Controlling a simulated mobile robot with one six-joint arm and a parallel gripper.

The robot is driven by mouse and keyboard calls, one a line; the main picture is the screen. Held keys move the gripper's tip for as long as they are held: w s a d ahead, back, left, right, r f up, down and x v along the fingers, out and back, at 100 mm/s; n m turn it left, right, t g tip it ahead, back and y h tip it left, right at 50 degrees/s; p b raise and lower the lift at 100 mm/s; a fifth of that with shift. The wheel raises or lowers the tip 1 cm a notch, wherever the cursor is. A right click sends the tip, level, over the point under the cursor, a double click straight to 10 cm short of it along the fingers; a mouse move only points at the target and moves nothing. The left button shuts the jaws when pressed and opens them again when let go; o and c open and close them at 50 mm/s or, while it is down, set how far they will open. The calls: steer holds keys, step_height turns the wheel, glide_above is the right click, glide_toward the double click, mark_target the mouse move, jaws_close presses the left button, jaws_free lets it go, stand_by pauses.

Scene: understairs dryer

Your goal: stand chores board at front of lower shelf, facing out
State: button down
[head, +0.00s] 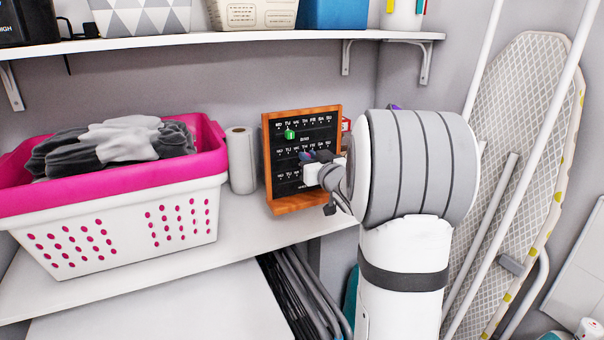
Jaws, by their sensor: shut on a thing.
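The chores board (284,152) is a black panel with white lettering, a wooden frame and a wooden ledge along its bottom. It is upright at the right part of the lower shelf (240,212), near the front edge, with its lettered face turned outward. A green tag sits on its upper part. My gripper (325,188) is shut on the board at its lower right side. My arm comes in from the right and hides part of that side. I cannot tell whether the ledge rests on the shelf or hangs just above it.
A pink and white laundry basket (128,215) with grey clothes fills the shelf's left. A paper roll (241,160) stands between the basket and the board. An upper shelf (230,37) with bins runs above. An ironing board (525,110) leans at the right.

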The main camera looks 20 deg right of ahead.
steer(key=f, duration=0.3)
steer(key=shift+w+a, duration=0.2)
steer(key=shift+a, duration=0.1)
steer(key=shift+s+f, duration=0.1)
steer(key=shift+f, duration=0.3)
step_height(320, 180, down, 3)
steer(key=c, duration=1.8)
jaws_free()
steer(key=shift+f, duration=0.2)
steer(key=o, duration=0.5)
steer(key=shift+c, duration=0.2)
steer(key=shift+r, duration=0.1)
